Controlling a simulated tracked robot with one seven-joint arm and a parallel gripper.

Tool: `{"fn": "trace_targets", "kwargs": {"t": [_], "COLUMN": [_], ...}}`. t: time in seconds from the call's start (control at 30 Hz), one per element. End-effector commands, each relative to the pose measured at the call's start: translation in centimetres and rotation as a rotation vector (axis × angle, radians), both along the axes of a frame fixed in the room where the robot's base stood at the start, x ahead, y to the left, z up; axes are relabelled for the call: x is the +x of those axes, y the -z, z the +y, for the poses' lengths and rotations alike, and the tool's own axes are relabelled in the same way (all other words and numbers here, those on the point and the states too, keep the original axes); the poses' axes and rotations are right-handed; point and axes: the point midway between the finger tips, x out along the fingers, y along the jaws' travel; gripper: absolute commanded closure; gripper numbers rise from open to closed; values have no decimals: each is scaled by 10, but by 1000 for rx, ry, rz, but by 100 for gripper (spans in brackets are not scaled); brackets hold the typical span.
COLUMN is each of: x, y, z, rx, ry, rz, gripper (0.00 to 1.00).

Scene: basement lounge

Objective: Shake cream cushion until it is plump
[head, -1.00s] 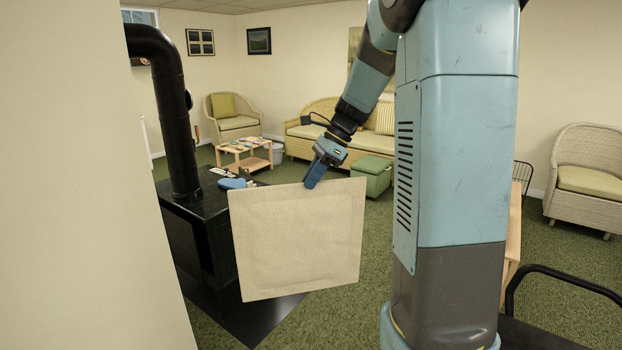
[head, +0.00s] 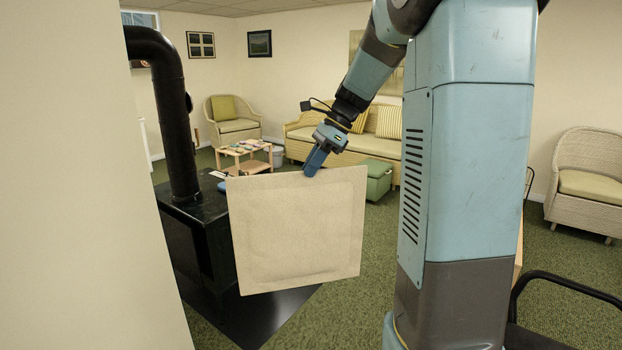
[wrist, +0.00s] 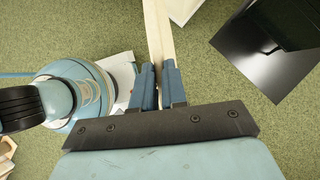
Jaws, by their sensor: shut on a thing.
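The cream cushion (head: 296,232) hangs from my gripper (head: 314,163) in the head view. It is a flat, square shape with a wide flat border around a slightly raised middle. It hangs tilted a little, its right top corner higher than its left. My gripper is shut on its top edge, right of the middle. In the wrist view the cushion (wrist: 157,35) shows edge-on as a thin cream strip running up from between the two blue fingers of my gripper (wrist: 158,88).
A black stove (head: 195,225) with a pipe (head: 170,110) stands close behind the cushion on the left. A pale wall (head: 150,240) fills the left edge. A low table (head: 244,158), green ottoman (head: 377,178) and sofa (head: 350,140) stand farther back. Green carpet lies below.

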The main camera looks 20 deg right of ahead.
Motion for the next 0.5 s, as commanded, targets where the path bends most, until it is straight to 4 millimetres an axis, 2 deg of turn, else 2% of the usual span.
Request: {"fn": "trace_targets", "kwargs": {"t": [0.03, 0.1, 0.13, 0.2, 0.23, 0.27, 0.33, 0.37, 0.5], "x": [-4, -6, -4, 0, -1, -2, -4, -3, -2], "y": [12, 50, 46, 5, -3, 7, 49, 53, 47], "z": [0, 0, 0, 0, 0, 0, 0, 0, 0], "rx": [2, 3, 2, -2, 0, 1, 3, 2, 2], "ry": [1, 3, 1, -1, -1, 0, 2, 1, 0], "rz": [8, 14, 5, -8, -4, 6, 19, 13, 5], "gripper": [100, 100, 100, 100, 100, 100, 100, 100, 100]}}
